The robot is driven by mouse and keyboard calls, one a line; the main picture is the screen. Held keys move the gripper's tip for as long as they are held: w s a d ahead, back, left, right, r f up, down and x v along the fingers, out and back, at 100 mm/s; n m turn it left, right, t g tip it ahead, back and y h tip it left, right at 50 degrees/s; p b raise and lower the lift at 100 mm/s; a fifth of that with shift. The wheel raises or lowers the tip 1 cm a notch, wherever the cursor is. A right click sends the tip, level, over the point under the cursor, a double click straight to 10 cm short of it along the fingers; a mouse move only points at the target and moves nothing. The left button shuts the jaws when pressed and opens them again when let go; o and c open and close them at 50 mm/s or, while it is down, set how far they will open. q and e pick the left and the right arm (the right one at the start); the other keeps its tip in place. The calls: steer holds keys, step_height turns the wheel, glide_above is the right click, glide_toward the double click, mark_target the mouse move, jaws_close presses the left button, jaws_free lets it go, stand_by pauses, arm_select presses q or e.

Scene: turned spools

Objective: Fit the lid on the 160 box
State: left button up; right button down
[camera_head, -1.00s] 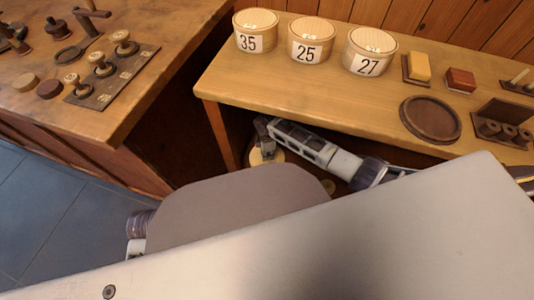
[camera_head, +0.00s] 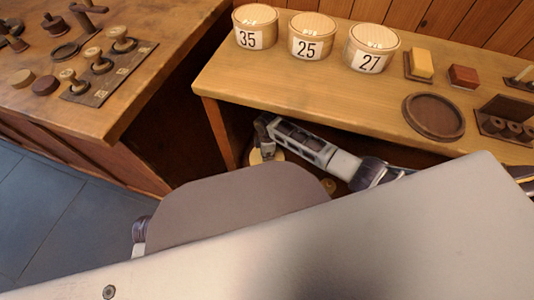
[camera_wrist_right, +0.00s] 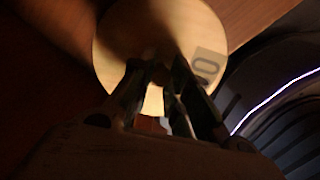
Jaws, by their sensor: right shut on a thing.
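My right gripper (camera_head: 264,142) reaches down in the shadow below the front edge of the bench. It is shut on a pale round lid (camera_head: 256,158), only partly visible in the head view. In the right wrist view, the lid (camera_wrist_right: 125,35) is a light wooden disc just beyond the fingertips (camera_wrist_right: 158,75). A pale label on its right side bears partly readable digits ending in 0. The gripped part is dark and unclear. I cannot make out a box marked 160. My left gripper is not in view.
Boxes marked 35 (camera_head: 256,27), 25 (camera_head: 311,37) and 27 (camera_head: 371,48) stand on the bench (camera_head: 300,90). A round dark tray (camera_head: 434,135), a yellow block (camera_head: 421,64) and a red block (camera_head: 463,76) lie right. The bench's front left is clear.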

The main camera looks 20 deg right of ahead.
steer(key=shift+p, duration=0.4)
stand_by(1.0)
steer(key=shift+f, duration=0.15)
stand_by(0.5)
steer(key=c, duration=0.9)
jaws_free()
steer(key=shift+r+p, duration=0.9)
steer(key=shift+p, duration=0.35)
stand_by(0.6)
